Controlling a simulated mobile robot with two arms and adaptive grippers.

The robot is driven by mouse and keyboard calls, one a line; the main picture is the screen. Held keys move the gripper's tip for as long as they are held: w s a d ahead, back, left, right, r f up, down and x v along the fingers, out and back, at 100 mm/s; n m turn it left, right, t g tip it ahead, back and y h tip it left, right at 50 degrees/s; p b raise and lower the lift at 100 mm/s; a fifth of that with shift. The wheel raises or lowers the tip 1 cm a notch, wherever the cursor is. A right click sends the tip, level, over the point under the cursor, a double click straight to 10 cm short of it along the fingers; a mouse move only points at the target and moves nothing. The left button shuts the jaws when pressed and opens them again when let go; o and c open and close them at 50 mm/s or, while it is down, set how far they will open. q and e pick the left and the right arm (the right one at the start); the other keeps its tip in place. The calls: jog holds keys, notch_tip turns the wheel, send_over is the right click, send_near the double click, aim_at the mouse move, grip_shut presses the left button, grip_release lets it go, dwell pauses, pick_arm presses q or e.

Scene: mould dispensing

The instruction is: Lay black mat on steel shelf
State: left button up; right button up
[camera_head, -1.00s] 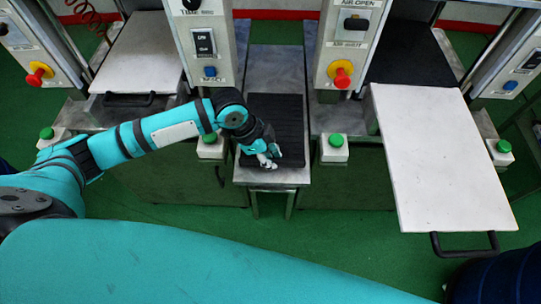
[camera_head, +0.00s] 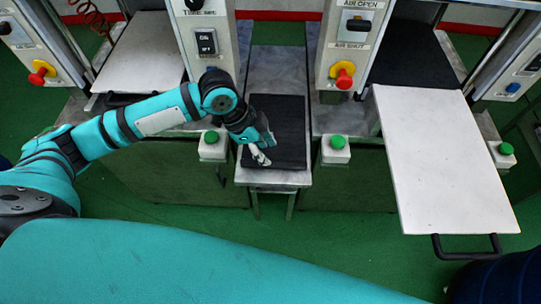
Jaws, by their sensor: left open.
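The black mat (camera_head: 286,130) lies flat on the steel shelf (camera_head: 275,70), the narrow metal table between the two middle machines. My left gripper (camera_head: 262,158) is open over the mat's left front part, with its fingers pointing down toward the front. It hides a little of the mat's left side, and I cannot tell whether the fingertips touch it. My right gripper is not in view.
A white plate (camera_head: 440,160) with a black handle juts out at the right, and another white plate (camera_head: 140,55) sits at the left. Green-button boxes (camera_head: 212,146) (camera_head: 336,149) flank the shelf. Control panels (camera_head: 205,40) (camera_head: 350,40) rise behind them.

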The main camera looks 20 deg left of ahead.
pick_arm(q)
jog(key=v, duration=0.7)
